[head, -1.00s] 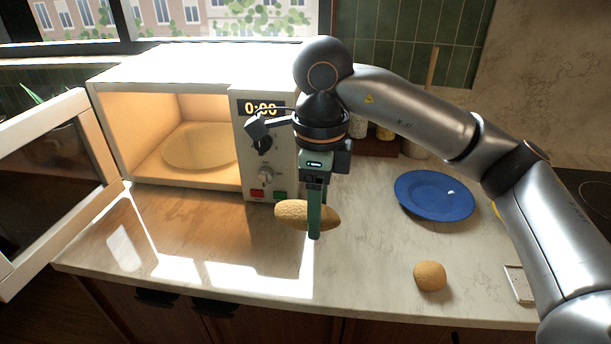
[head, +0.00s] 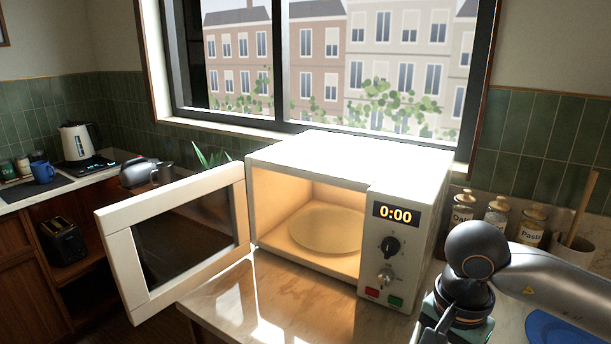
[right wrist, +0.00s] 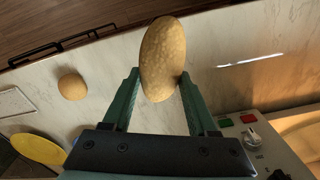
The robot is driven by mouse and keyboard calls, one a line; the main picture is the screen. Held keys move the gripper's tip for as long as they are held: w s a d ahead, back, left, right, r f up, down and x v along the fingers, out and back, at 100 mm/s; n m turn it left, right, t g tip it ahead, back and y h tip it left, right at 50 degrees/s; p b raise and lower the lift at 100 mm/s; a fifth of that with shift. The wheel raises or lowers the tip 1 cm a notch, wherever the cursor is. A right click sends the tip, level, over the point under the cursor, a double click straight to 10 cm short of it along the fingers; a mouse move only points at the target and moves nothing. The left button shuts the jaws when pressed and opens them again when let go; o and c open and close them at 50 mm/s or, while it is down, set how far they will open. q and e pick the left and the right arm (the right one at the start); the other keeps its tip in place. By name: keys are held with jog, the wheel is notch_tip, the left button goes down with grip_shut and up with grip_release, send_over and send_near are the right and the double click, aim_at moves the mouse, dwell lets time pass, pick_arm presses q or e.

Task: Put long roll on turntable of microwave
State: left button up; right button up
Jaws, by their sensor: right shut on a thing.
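The long roll (right wrist: 163,58) is tan and oval, and in the right wrist view it sits between the fingers of my right gripper (right wrist: 158,88), which is shut on it above the counter. The roll and fingertips are out of the head view, where only my right wrist shows at the lower right. The white microwave (head: 405,260) stands on the counter with its door (head: 185,240) swung open to the left. Its turntable (head: 325,228) is a round plate inside the lit cavity, bare in view, its right edge hidden by the control panel. My left gripper is not in view.
A round roll (right wrist: 72,86) lies on the counter (right wrist: 110,65) near its edge. A blue plate (head: 560,330) is partly visible at the lower right. Jars (head: 497,215) stand right of the microwave. The open door juts out past the counter edge.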

jog(key=n, duration=0.2)
jog(key=f+n, duration=0.1)
jog(key=n, duration=0.1)
jog(key=s+n+p, duration=0.1)
jog(key=shift+s+d+f+n, duration=0.1)
jog(key=shift+d+f+n, duration=0.1)
jog(key=shift+f+n, duration=0.15)
jog(key=n, duration=0.2)
jog(key=s+f+n, duration=0.1)
jog(key=n, duration=0.1)
jog(key=shift+f+n, duration=0.15)
jog(key=shift+n, duration=0.1)
